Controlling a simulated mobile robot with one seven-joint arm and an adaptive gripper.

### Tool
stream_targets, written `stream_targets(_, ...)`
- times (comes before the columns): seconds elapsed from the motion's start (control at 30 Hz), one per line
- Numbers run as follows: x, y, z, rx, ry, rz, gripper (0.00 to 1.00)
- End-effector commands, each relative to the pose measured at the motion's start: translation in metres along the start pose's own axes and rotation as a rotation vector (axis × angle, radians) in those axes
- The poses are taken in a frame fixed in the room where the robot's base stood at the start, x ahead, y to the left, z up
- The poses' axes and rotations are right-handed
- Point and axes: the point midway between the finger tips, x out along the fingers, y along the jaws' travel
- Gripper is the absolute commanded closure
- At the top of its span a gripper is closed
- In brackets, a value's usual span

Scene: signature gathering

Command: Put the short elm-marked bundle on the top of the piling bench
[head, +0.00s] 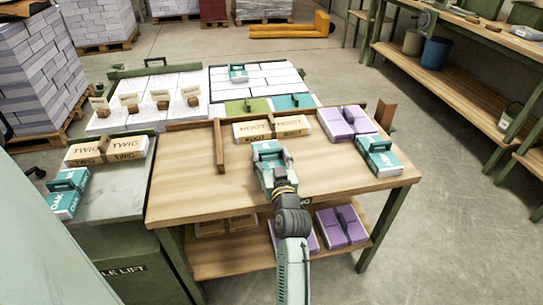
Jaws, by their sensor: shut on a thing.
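My gripper (271,158) is shut on a white bundle with teal bands (264,147), over the middle of the wooden-topped bench (195,188). The gripper hides much of this bundle. I cannot read its mark or tell whether it touches the bench top. I cannot read the word elm on any bundle. Another teal-banded bundle (382,160) lies at the bench's right end. A purple-banded bundle (346,123) lies at its back right, beside a tan bundle marked ROOT (254,130). The bench appears to be the piling bench.
A wooden divider (219,147) stands on the bench, left of my gripper. The grey-topped lift (115,182) at left holds a tan TWIG bundle (82,155) and a teal OAK bundle (66,195). Purple bundles (341,226) lie on the lower shelf. The bench's front left is clear.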

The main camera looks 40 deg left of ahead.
Motion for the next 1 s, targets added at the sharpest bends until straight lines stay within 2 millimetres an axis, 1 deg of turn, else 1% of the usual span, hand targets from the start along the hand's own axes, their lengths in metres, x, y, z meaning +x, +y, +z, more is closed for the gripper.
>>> stream_targets(0.07,0.0,0.0,0.0,0.0,0.003,0.0,0.75)
stream_targets(0.43,0.0,0.0,0.015,0.001,-0.004,0.0,0.75)
stream_targets(0.53,0.0,0.0,0.017,0.001,-0.009,-0.001,0.75)
stream_targets(0.57,0.0,0.0,0.018,0.001,-0.013,-0.001,0.36)
stream_targets(0.83,0.0,-0.001,0.021,0.001,-0.018,-0.002,0.18)
stream_targets(1.0,0.0,-0.001,0.022,0.0,-0.019,-0.002,0.18)
